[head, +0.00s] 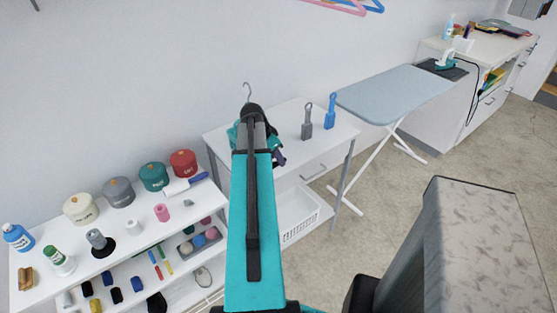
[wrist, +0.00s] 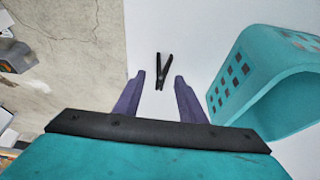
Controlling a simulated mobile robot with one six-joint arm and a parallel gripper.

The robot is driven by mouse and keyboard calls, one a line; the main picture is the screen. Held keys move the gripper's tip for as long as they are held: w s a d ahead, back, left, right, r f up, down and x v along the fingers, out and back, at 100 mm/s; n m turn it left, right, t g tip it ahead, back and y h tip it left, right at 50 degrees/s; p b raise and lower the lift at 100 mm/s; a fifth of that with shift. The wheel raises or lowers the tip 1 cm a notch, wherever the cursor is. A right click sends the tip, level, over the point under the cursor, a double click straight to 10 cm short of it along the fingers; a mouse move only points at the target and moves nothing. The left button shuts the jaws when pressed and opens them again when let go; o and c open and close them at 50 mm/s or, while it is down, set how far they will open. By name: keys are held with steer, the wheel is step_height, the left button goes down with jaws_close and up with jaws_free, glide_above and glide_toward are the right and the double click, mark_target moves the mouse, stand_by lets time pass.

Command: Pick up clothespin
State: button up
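The clothespin (wrist: 164,67) is small and black, shaped like a narrow V, and lies on a white tabletop in the wrist view. My gripper (wrist: 160,78) is open, with its two purple fingers spread to the left and right of the clothespin's lower end in the picture. Neither finger appears to touch it. The height of the fingers above the top is hard to tell. In the head view my teal arm hides the clothespin, and only a bit of a purple finger shows beside the arm.
A teal basket (wrist: 247,85) with square holes stands close to the right finger in the wrist view. An ironing board (head: 393,92) stands to the right.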

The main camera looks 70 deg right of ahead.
steer(key=shift+s+d+f, duration=0.1)
steer(key=shift+d+f, duration=0.1)
steer(key=shift+f, duration=0.25)
steer(key=shift+c, duration=0.2)
